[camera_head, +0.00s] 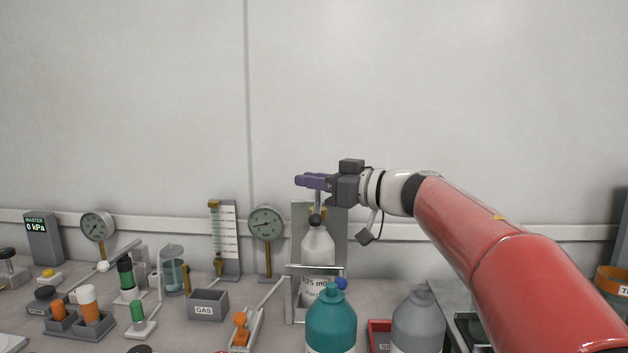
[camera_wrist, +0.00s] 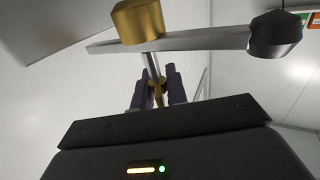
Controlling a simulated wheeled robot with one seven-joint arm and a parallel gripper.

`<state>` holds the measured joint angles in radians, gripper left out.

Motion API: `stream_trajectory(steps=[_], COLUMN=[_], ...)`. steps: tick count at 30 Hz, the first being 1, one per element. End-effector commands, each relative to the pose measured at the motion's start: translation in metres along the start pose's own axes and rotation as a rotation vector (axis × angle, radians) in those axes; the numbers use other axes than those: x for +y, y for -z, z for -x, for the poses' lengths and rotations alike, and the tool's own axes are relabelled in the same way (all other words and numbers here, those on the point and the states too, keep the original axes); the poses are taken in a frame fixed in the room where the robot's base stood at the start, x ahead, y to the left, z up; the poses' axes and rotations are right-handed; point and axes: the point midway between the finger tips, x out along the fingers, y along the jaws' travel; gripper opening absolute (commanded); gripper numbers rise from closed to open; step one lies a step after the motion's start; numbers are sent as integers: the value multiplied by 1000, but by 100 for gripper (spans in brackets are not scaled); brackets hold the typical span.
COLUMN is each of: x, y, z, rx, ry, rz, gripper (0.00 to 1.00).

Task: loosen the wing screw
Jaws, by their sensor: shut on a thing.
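My gripper (camera_head: 303,181), with purple fingers, is level at the top of a grey upright plate (camera_head: 336,235). In the wrist view my gripper (camera_wrist: 157,88) is shut on a small brass-coloured piece, likely the wing screw (camera_wrist: 158,92), at the end of a thin metal rod. Beyond the fingers, a brass block (camera_wrist: 138,20) sits on a flat metal bar (camera_wrist: 195,40) with a black knob (camera_wrist: 276,33) at its end. In the head view the fingers hide the held piece.
A white bottle (camera_head: 318,247) stands below my gripper, in front of the plate. A teal bottle (camera_head: 331,322) and a grey bottle (camera_head: 418,322) stand nearer. A round gauge (camera_head: 266,223) is left of the plate. The wall behind is bare above the rail.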

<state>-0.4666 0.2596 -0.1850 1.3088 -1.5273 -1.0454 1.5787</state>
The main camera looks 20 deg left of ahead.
Motion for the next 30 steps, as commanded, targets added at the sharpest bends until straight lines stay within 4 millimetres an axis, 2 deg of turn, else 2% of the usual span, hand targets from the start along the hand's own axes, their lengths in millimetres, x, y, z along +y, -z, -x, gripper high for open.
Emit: stream_trajectory(steps=[15, 30], x=[-3, -6], y=[-3, -2], z=[0, 1], rx=[-3, -2], ry=[416, 548], rz=[-1, -1], gripper=[0, 0])
